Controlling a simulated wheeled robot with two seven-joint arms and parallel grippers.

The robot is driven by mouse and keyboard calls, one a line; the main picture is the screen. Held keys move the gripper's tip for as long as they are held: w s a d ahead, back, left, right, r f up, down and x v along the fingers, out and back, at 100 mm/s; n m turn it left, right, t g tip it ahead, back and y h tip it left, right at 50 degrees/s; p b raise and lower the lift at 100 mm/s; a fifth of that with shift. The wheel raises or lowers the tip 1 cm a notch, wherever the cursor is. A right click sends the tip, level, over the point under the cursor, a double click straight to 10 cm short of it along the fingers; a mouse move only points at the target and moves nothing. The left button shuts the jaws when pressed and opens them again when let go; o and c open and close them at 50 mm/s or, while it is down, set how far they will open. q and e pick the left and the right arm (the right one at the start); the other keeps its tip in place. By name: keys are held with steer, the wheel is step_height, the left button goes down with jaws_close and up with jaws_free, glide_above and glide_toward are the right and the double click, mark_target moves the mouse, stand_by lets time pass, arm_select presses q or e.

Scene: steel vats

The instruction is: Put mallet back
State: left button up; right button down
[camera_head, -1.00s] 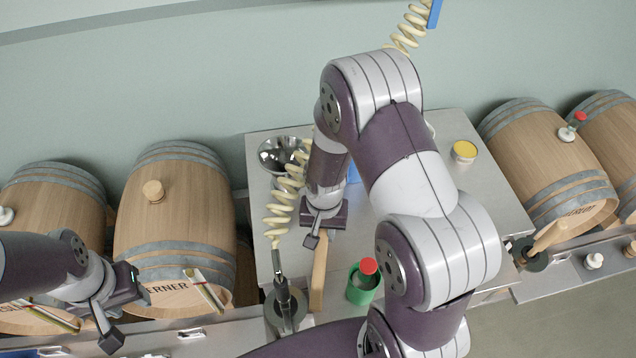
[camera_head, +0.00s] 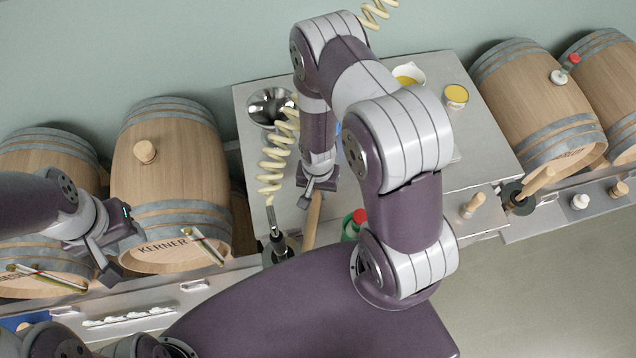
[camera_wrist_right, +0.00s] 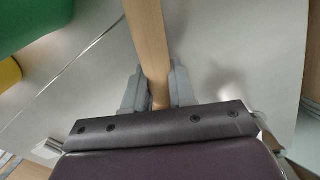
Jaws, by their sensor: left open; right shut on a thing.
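The mallet shows as a pale wooden handle (camera_head: 312,222) that slopes down from my right gripper (camera_head: 317,188) over the steel table. Its lower end and head are hidden behind my own body. In the right wrist view my right gripper (camera_wrist_right: 150,92) is shut on the wooden handle (camera_wrist_right: 147,40), one grey finger on each side. The handle runs out of the top of that view, and no head shows there. My left gripper (camera_head: 117,247) is open and empty in front of the barrel marked KERNER (camera_head: 170,185).
The steel table (camera_head: 450,165) carries a steel funnel (camera_head: 268,107), a coiled hose (camera_head: 276,165), a green container with a red top (camera_head: 355,225) and a yellow-lidded jar (camera_head: 456,96). A wooden handle (camera_head: 540,180) stands by a black round piece (camera_head: 518,199) at right. Barrels line both sides.

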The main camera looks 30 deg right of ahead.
steer(key=shift+f, duration=0.1)
steer(key=c, duration=0.9)
jaws_free()
steer(key=shift+s, duration=0.1)
steer(key=shift+c, duration=0.2)
